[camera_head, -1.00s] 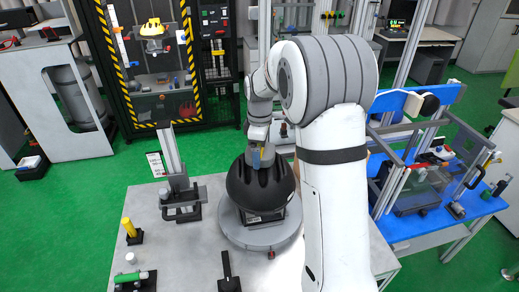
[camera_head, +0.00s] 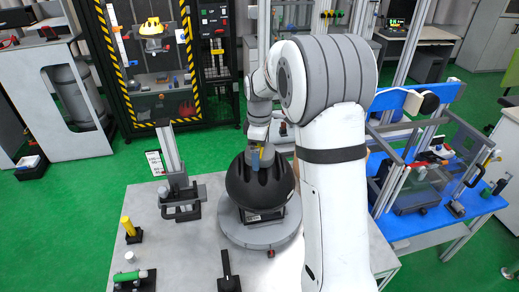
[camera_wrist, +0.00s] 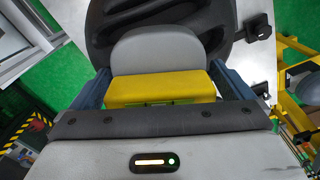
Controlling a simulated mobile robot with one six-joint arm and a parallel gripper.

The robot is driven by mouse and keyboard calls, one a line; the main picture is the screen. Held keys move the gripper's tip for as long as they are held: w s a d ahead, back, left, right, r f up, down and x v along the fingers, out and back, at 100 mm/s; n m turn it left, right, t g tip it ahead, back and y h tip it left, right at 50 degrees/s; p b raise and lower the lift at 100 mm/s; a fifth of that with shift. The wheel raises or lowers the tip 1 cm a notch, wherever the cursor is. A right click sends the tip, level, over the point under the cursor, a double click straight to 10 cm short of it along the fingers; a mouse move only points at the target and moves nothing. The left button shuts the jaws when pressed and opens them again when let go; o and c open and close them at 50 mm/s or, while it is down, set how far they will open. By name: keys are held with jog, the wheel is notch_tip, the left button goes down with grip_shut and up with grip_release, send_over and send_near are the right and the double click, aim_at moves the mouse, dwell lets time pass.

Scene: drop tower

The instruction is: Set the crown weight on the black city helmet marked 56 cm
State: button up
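The black helmet (camera_head: 260,190) with ribs sits on a grey round stand (camera_head: 262,232) on the table. A small white label shows at its lower edge, but its marking is too small to read. My gripper (camera_head: 257,160) is right at the top of the helmet. In the wrist view, my gripper (camera_wrist: 160,88) has its blue fingers on both sides of the crown weight (camera_wrist: 160,90), a yellow block with a rounded grey part behind it. The black helmet (camera_wrist: 205,18) lies just beyond. Whether the weight touches the helmet is hidden.
The grey table (camera_head: 185,245) holds a black clamp-like fixture (camera_head: 181,205), a yellow cylinder (camera_head: 128,227) and a green cylinder (camera_head: 132,275) left of the helmet. A yellow helmet (camera_head: 152,27) is in the caged tower behind. A blue bench (camera_head: 440,220) stands at right.

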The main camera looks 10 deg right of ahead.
jog(key=shift+f, duration=0.1)
notch_tip(320, 180, up, 7)
jog(key=shift+r+b, duration=0.2)
jog(key=shift+b, duration=0.4)
jog(key=shift+r, duration=0.3)
jog(key=shift+s+r, duration=0.15)
jog(key=s+m+t, duration=0.3)
jog(key=s+m, duration=1)
jog(key=s, duration=1.6)
jog(key=shift+f, duration=0.3)
